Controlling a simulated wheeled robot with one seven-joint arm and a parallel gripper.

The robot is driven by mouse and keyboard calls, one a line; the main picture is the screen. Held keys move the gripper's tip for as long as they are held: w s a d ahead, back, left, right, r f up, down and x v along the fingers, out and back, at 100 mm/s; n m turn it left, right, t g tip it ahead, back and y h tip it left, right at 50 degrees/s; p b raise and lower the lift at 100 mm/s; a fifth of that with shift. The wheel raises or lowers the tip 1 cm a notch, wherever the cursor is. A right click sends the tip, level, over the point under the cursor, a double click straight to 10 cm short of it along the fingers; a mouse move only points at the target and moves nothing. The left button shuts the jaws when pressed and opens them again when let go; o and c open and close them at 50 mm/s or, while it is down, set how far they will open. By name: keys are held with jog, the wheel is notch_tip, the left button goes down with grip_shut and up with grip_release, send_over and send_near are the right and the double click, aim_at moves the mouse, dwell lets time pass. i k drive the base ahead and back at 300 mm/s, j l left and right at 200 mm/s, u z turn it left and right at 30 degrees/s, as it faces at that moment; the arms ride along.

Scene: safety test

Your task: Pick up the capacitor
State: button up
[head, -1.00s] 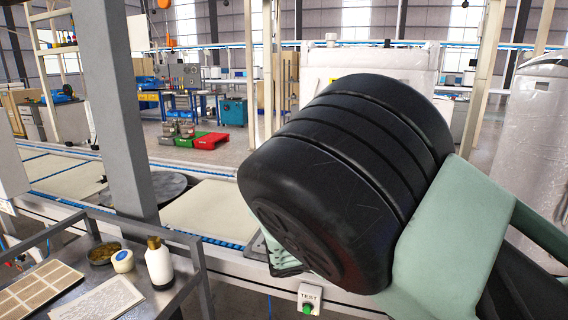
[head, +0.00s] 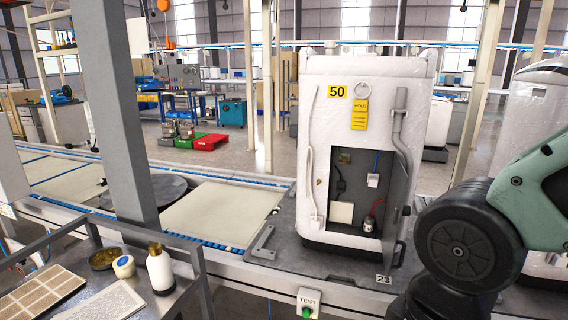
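A white appliance (head: 316,100) stands on a dark pallet plate on the conveyor, with an open compartment low on its front right. Inside the compartment, near its bottom right, is a small metallic cylinder (head: 368,224) with red at its top, which looks like the capacitor. A dark lead rises beside it; I cannot tell whether it is attached. My arm's black and green links fill the right edge, right of the appliance. My gripper is out of view, so its state does not show.
The compartment's door (head: 399,180) stands open on the right side, between the cylinder and my arm. A TEST button box (head: 308,301) is on the conveyor's front edge. A grey post (head: 122,120) and a metal cart (head: 189,296) with a bottle (head: 159,268) stand at left.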

aim_at(368, 221)
jog(key=i+l, duration=0.15)
jog(key=i, duration=0.35)
jog(key=i+l, duration=0.2)
jog(key=i, duration=0.3)
jog(key=i+l, duration=0.15)
jog(key=i, duration=0.3)
